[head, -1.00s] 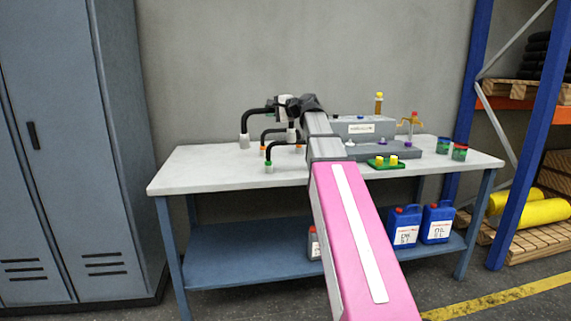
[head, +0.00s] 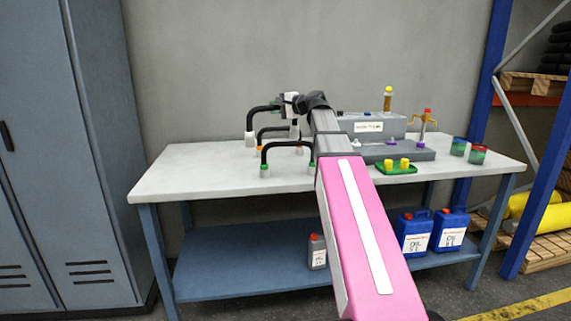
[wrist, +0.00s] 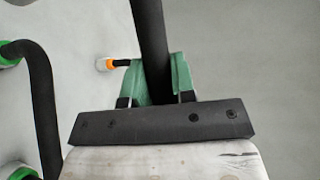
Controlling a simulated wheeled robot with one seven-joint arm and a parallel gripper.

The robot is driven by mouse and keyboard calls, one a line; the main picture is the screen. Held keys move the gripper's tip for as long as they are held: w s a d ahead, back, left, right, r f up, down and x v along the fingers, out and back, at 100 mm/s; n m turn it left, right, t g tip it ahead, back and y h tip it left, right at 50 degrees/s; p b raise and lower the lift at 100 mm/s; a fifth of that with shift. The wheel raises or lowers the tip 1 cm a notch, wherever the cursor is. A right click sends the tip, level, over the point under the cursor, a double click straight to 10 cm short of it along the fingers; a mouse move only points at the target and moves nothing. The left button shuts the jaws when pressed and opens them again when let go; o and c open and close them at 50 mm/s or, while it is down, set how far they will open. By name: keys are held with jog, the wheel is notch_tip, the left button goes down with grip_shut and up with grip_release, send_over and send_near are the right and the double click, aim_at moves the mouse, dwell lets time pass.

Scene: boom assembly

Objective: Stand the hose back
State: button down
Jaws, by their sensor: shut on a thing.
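Three black arched hoses stand at the left of the table. The rear hose (head: 264,108) has pale end fittings. My gripper (head: 290,103) is at its top right; its green fingers (wrist: 160,78) close around a black hose (wrist: 150,30) in the wrist view. That hose's ends are hidden there. I cannot tell whether its fittings touch the table. The hose with orange rings (head: 272,129) is just in front, and one orange-ringed end (wrist: 106,65) shows in the wrist view. The front hose with green rings (head: 285,144) stands upright; it also shows in the wrist view (wrist: 45,100).
A pale-topped table (head: 190,175) carries a grey stepped block (head: 385,151) at its right. A green tray (head: 398,170) with yellow pieces lies before it. Two green-and-red cups (head: 478,155) stand far right. A grey cabinet (head: 60,150) stands left. The table's front left is clear.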

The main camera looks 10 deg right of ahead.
jog(key=w+d+f, duration=0.3)
jog(key=w+f, duration=0.2)
jog(key=f, duration=0.2)
jog(key=w+d+f, duration=0.3)
jog(key=w+f, duration=0.3)
jog(key=f, duration=0.1)
dwell(0.3)
jog(key=c, duration=0.9)
grip_release()
jog(key=shift+f, duration=0.1)
jog(key=shift+c, duration=0.2)
